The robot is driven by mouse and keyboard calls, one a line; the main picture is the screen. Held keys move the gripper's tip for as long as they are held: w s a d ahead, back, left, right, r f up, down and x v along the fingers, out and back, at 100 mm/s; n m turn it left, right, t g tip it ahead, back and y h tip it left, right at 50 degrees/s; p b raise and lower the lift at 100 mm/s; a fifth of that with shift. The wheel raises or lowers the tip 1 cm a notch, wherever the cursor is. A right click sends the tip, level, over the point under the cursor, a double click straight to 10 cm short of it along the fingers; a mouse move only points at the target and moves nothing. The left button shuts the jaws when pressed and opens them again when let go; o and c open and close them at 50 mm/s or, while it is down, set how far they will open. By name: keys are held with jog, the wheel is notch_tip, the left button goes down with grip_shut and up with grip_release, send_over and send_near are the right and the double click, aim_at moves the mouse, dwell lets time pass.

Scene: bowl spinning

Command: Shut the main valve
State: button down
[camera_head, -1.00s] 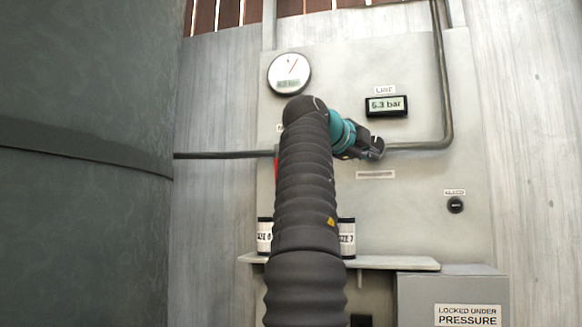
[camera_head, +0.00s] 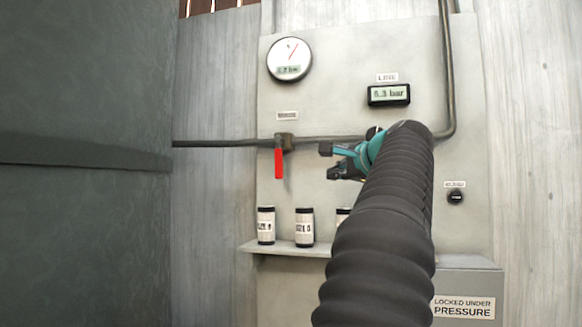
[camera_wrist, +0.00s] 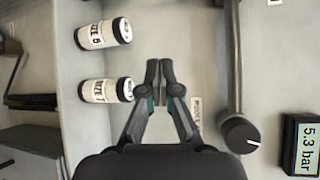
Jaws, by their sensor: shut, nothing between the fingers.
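The valve with a red lever (camera_head: 278,163) sits on the horizontal pipe, left of my gripper in the head view. Its lever hangs straight down, across the pipe's line. The small label (camera_head: 287,115) above it is too blurred to read. My gripper (camera_head: 328,162) is shut and empty, to the right of the lever and apart from it. In the wrist view my gripper (camera_wrist: 160,68) has its fingertips together in front of the grey panel. The lever is not seen there. A round black knob (camera_wrist: 240,133) with a white mark is at the pipe.
A round gauge (camera_head: 289,60) and a line display (camera_head: 388,94) reading 5.3 bar are above the pipe. Labelled cans (camera_head: 304,228) stand on a shelf (camera_head: 285,248) below. A grey box (camera_head: 470,277) marked "locked under pressure" is low right. A dark tank (camera_head: 85,240) fills the left.

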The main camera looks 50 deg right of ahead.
jog(key=w+r+n+t, duration=0.1)
jog(key=r+n+t, duration=0.1)
jog(key=n+p, duration=0.2)
send_near(279, 164)
jog(key=w+d+f, duration=0.1)
jog(key=w+d, duration=0.4)
jog(key=shift+w+a+f+m+y, duration=0.2)
jog(key=shift+m+y, duration=0.1)
jog(key=shift+y, duration=0.1)
jog(key=shift+d, duration=0.1)
